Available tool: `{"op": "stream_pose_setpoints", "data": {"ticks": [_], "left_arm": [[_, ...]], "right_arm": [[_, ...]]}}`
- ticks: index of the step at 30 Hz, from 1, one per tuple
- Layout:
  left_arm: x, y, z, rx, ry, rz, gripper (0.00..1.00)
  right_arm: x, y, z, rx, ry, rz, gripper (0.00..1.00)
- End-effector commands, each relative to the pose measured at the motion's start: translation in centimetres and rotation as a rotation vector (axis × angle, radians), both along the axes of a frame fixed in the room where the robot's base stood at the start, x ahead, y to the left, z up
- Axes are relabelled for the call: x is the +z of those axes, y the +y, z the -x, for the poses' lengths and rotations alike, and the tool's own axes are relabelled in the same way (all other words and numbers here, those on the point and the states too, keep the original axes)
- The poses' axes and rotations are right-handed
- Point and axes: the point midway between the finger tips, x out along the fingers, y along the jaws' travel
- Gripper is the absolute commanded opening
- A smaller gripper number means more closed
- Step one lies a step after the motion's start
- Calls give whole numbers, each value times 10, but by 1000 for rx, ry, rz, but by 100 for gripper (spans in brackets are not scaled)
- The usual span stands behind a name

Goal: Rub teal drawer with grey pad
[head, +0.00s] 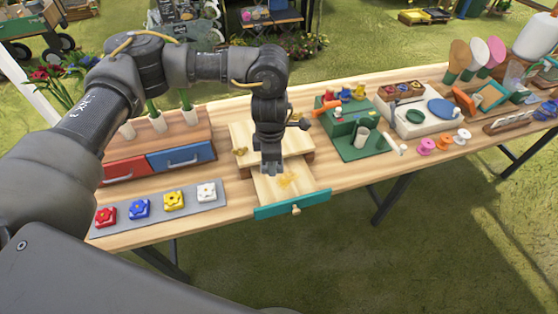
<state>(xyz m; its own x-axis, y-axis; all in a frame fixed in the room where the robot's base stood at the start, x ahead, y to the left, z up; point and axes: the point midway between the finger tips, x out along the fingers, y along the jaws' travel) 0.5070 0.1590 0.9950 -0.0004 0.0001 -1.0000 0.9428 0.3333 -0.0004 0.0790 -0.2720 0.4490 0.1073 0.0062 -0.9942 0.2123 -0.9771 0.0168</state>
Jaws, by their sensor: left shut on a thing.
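The teal drawer (278,210) is pulled out of a light wooden box on the table, its teal front facing me with a small round knob. An orange-yellow smear (288,180) shows on the drawer's pale wooden floor. My left gripper (271,168) points down over the back left part of the open drawer, left of the smear. It is shut on the grey pad, which is small here and hard to tell from the dark grey fingers. I cannot tell whether the pad touches the drawer floor. My right gripper is not in view.
Left of the drawer lies a grey strip (120,223) with several coloured flower blocks. Behind it stands a box with a red drawer (125,168) and a blue drawer (182,155). A green stand (360,150) with a cup is to the right, near several spools.

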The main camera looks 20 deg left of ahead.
Motion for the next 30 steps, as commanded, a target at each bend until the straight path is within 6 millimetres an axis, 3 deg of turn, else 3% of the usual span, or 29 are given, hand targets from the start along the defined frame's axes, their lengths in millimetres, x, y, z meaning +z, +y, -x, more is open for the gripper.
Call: {"op": "stream_pose_setpoints", "data": {"ticks": [3,6,12,23,30], "left_arm": [[-16,-7,-15,399,4,-1,19],[-29,-9,-23,678,3,-1,19],[-45,-11,-31,1018,1,0,19],[-53,-11,-32,1110,0,0,19],[-70,-11,-32,1109,0,1,19]], "right_arm": [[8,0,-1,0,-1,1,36],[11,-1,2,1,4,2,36],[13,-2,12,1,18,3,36],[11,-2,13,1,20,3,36],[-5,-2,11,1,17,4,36]]}}
